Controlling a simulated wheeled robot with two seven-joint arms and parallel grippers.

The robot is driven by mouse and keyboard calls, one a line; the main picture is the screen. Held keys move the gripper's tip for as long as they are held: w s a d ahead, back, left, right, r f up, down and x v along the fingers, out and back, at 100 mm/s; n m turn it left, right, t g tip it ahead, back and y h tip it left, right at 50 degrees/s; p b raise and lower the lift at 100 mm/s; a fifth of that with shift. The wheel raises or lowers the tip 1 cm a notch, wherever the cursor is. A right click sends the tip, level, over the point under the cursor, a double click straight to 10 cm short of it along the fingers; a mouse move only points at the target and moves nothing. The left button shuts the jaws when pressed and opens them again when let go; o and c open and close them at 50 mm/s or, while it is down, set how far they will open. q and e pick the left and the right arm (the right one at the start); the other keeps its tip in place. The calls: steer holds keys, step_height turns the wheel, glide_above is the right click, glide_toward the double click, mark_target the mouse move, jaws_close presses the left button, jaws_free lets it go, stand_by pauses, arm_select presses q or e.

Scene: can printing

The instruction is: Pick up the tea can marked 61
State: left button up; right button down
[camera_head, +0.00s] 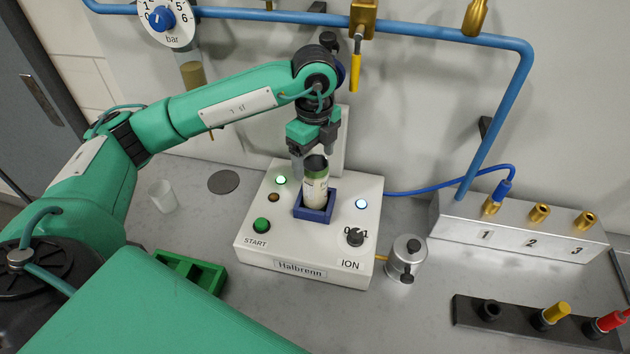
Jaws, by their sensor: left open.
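A can (314,187) with a pale label and a dark green top stands upright in a blue square holder (314,213) on the white Halbrenn machine (262,240). Its marking is too small to read. My left gripper (316,165) points down from above at the can's top. Its jaws are open, one finger on the left of the can and one near its right side. Whether a finger touches the can I cannot tell. My right gripper is not in view.
A small white cup (163,196) and a dark disc (223,182) lie left of the machine. A green rack (190,270) sits at its front left. A metal canister (406,257) stands at its right. A numbered valve block (520,228) and a black plug rack (530,322) are farther right.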

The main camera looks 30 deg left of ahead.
mark_target(315, 179)
arm_select(q)
steer(key=shift+f, duration=0.8)
step_height(315, 179, down, 4)
steer(key=shift+f+p, duration=0.15)
steer(key=shift+p, duration=0.8)
steer(key=shift+f, duration=0.65)
steer(key=c, duration=1.1)
steer(key=shift+w, duration=0.1)
